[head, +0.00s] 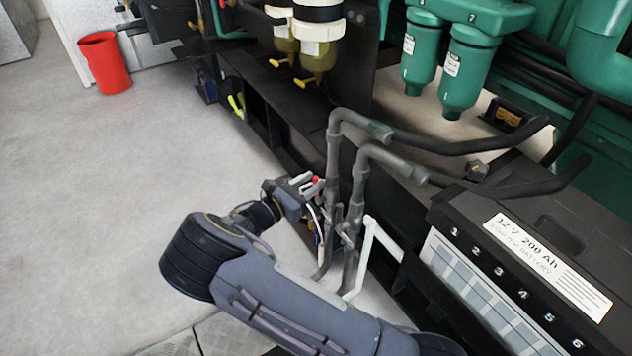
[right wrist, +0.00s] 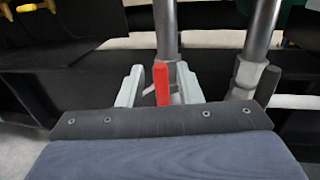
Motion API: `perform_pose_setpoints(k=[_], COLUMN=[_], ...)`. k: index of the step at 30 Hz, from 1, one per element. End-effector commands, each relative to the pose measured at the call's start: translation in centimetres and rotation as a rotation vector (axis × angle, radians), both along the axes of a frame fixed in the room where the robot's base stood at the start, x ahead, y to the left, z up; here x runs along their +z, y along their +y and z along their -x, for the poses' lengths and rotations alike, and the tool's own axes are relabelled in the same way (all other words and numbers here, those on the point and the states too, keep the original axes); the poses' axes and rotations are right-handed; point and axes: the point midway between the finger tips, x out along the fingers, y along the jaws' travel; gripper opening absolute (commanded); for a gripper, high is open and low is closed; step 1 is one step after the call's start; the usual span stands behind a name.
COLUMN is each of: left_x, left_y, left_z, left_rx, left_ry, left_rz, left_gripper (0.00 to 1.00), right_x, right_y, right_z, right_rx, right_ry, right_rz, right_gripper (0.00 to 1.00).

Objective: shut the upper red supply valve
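The red valve lever (head: 316,180) is a small red handle beside the left of two upright grey pipes (head: 333,165) in the head view. In the right wrist view the red lever (right wrist: 161,83) stands upright in the picture, in front of the grey pipe (right wrist: 166,30). My right gripper (head: 306,184) is at the lever. Its two pale fingers (right wrist: 158,88) are open, one on each side of the lever, with visible gaps. The valve body is mostly hidden behind the gripper. My left gripper is not in view.
The second grey pipe (head: 358,200) stands close to the right, with a fitting (right wrist: 246,78) on it. The black frame (head: 270,125) runs behind. Floor (head: 110,220) at left is clear; a red bucket (head: 105,62) stands far back.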

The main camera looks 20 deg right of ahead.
Motion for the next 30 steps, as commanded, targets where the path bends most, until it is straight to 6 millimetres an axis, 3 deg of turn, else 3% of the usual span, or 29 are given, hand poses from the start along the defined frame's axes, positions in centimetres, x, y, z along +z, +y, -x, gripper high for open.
perform_pose_setpoints(k=[6, 14, 22, 30], left_x=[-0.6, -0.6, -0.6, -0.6], left_y=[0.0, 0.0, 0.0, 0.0], left_z=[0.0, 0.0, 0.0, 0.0], left_rx=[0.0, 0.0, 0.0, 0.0], left_ry=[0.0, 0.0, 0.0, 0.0], left_rz=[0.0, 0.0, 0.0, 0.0], left_gripper=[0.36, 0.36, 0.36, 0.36], right_x=[0.0, 0.1, 0.0, 0.0], right_y=[-1.9, -2.1, -2.1, -2.0], right_z=[-0.6, -0.7, -0.7, -0.7], right_rx=[-0.001, -0.001, -0.001, -0.001], right_ry=[-0.001, -0.001, -0.001, 0.0], right_rz=[0.0, -0.001, -0.001, -0.001], right_gripper=[0.32, 0.32, 0.0, 0.0])
